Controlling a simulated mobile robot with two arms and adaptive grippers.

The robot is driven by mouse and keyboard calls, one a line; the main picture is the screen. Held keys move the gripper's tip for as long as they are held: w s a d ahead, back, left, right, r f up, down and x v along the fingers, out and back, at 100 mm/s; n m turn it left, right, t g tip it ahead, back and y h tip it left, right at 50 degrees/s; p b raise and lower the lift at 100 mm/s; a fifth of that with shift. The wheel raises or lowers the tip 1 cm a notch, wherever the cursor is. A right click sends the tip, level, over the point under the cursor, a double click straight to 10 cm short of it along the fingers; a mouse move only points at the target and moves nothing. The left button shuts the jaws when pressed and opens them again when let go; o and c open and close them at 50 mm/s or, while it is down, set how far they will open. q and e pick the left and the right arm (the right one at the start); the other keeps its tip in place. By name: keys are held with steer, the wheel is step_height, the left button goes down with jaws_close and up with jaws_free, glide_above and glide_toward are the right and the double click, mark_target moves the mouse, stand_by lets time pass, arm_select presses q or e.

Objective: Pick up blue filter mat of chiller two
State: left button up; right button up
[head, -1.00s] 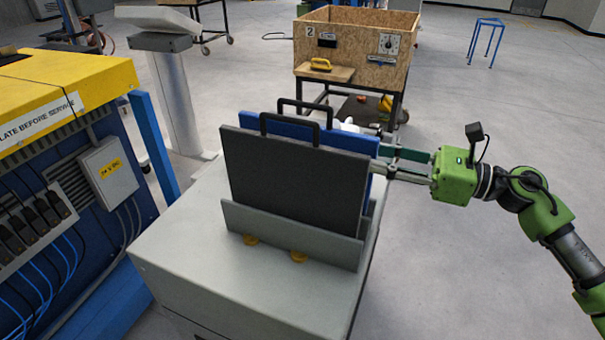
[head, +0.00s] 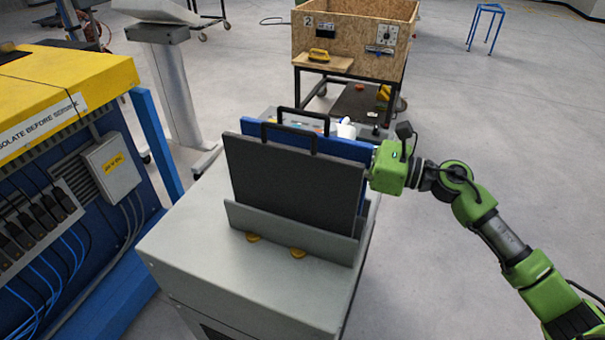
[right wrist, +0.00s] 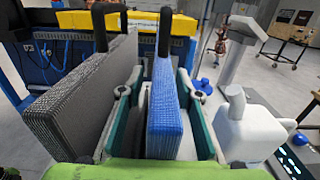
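The blue filter mat (head: 318,142) stands upright with a black handle, behind the dark grey mat (head: 290,190) in a grey slotted holder on a cabinet. My right gripper (head: 386,168) is at the right edge of the mats; its fingers are hidden there in the head view. In the right wrist view the open fingers (right wrist: 160,85) straddle the blue mat (right wrist: 165,115), one on each side. A gap shows on the left side of the blue mat. The grey mat (right wrist: 85,95) is outside the left finger. My left gripper is not in view.
A white container (right wrist: 245,130) stands close to the right finger in the right wrist view. A wooden crate (head: 350,30) on a wheeled stand is behind. A blue and yellow machine (head: 60,110) stands left.

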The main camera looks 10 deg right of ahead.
steer(key=shift+d, duration=0.1)
jaws_close()
steer(key=shift+r, duration=0.2)
